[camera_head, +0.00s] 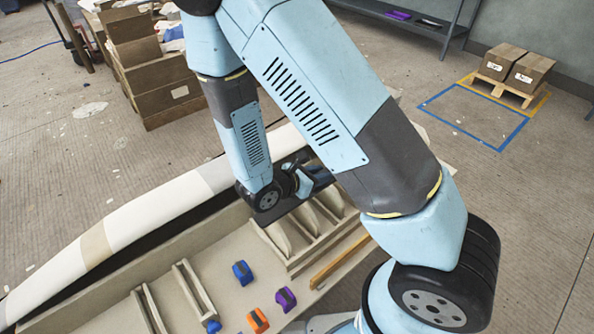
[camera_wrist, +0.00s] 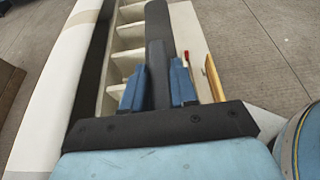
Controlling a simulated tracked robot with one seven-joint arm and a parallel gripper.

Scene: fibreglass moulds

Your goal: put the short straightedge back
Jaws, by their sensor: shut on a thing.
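A long, flat dark grey bar, apparently the short straightedge (camera_wrist: 158,28), runs up the wrist view between the two blue fingers of my gripper (camera_wrist: 158,68). The gripper is shut on it. In the head view my gripper (camera_head: 297,188) is over the far end of the pale compartmented bench, largely hidden behind my own arm. Only a dark part of the bar shows there, so I cannot tell whether it touches the bench.
A long white mould (camera_head: 145,215) lies along the bench's left side. Cartons (camera_head: 525,75) stand on a pallet beyond clear floor.

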